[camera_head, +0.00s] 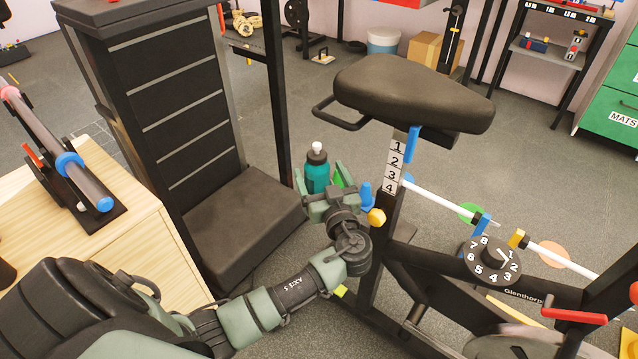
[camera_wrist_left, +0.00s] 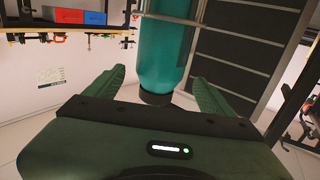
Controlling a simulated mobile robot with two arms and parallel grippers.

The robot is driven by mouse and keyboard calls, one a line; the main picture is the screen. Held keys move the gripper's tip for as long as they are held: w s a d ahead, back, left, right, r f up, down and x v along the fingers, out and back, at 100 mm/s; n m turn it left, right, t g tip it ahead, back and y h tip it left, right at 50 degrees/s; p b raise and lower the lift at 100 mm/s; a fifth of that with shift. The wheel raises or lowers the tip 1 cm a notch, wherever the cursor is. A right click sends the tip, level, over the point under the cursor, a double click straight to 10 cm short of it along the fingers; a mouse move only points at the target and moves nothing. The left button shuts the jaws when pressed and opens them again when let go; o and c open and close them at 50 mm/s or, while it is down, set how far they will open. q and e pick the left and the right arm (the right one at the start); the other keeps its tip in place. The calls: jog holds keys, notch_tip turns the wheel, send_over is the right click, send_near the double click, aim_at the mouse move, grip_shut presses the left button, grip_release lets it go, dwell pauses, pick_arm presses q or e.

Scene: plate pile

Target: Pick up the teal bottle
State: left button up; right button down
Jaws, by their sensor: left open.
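The teal bottle (camera_head: 317,174) is upright in the middle of the head view, with a black collar and a white cap. My left gripper (camera_head: 322,182) is open, one finger on each side of the bottle. The gripper hides the bottle's lower part and whatever supports it. In the left wrist view, the bottle (camera_wrist_left: 168,48) shows straight ahead between the open fingers (camera_wrist_left: 160,85), with a gap on each side. Its dark end points down in that picture. I cannot tell how deep it is between the fingers. My right gripper is not in view.
An exercise bike's black seat (camera_head: 415,92) and numbered post (camera_head: 393,165) stand close right of the gripper. A black slatted tower (camera_head: 165,100) with a padded block (camera_head: 240,225) stands to the left. A wooden cabinet (camera_head: 130,215) is at far left.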

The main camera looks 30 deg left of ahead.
pick_arm(q)
jog(key=x, duration=0.6)
jog(key=shift+w+r, duration=0.1)
jog(key=shift+r, duration=0.25)
jog(key=shift+c, duration=0.3)
grip_shut()
